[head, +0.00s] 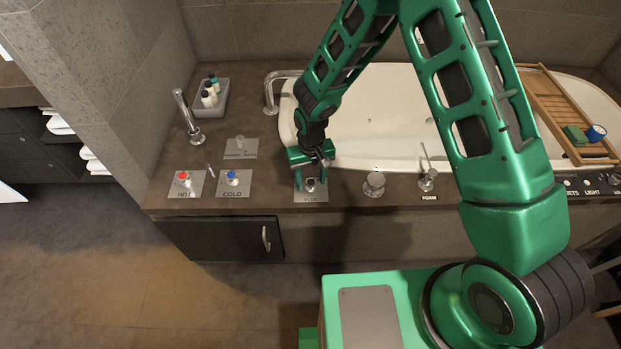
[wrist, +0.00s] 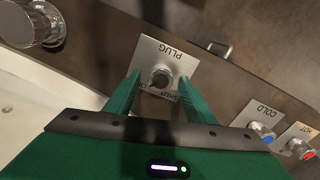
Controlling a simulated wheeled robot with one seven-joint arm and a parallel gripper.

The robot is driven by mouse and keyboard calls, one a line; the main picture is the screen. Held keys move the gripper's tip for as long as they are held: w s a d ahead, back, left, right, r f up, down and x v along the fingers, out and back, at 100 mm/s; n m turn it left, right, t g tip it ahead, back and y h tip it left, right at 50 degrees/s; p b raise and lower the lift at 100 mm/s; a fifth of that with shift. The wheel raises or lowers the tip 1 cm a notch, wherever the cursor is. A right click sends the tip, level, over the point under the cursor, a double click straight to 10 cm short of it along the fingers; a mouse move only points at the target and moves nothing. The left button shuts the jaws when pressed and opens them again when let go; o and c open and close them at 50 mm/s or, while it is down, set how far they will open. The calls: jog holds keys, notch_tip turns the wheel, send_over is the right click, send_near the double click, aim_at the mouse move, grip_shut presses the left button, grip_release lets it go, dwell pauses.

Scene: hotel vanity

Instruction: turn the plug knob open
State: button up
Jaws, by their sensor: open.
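The plug knob (head: 310,184) is a small round metal knob on a square silver plate (head: 311,197) marked PLUG, on the brown counter in front of the bathtub. My gripper (head: 311,180) is open and points down over the plate in the head view. In the wrist view my gripper (wrist: 156,88) has a gap on both sides of the knob. I cannot tell how far down the fingers reach around it.
The HOT knob (head: 184,177) and COLD knob (head: 232,178) stand to the left. A round metal knob (head: 374,184) and the FOAM lever (head: 427,180) stand to the right. The white bathtub (head: 400,115) lies behind. A cabinet door with a handle (head: 266,238) is below the counter.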

aim_at(312, 181)
notch_tip(312, 181, up, 10)
jog(key=shift+r, duration=0.25)
jog(key=shift+w+d, duration=0.1)
dwell(0.5)
jog(key=s+d+r+m+h, duration=0.1)
jog(key=s+d+r+m, duration=0.15)
jog(key=d+r, duration=0.85)
jog(key=s+d+r+m, duration=0.25)
jog(key=d+r, duration=0.35)
jog(key=d, duration=0.8)
jog(key=s+d+r+m, duration=0.1)
jog(key=s+d+r, duration=0.1)
jog(key=s+d, duration=0.2)
jog(key=s+d+r+m, duration=0.1)
jog(key=s+d+r, duration=0.2)
jog(key=s, duration=0.8)
jog(key=s+d+r+m+y, duration=0.1)
jog(key=s+d+r+m, duration=0.1)
jog(key=s+d, duration=0.3)
jog(key=s, duration=0.3)
jog(key=shift+s+r, duration=0.25)
jog(key=shift+r, duration=0.1)
jog(key=shift+d, duration=0.1)
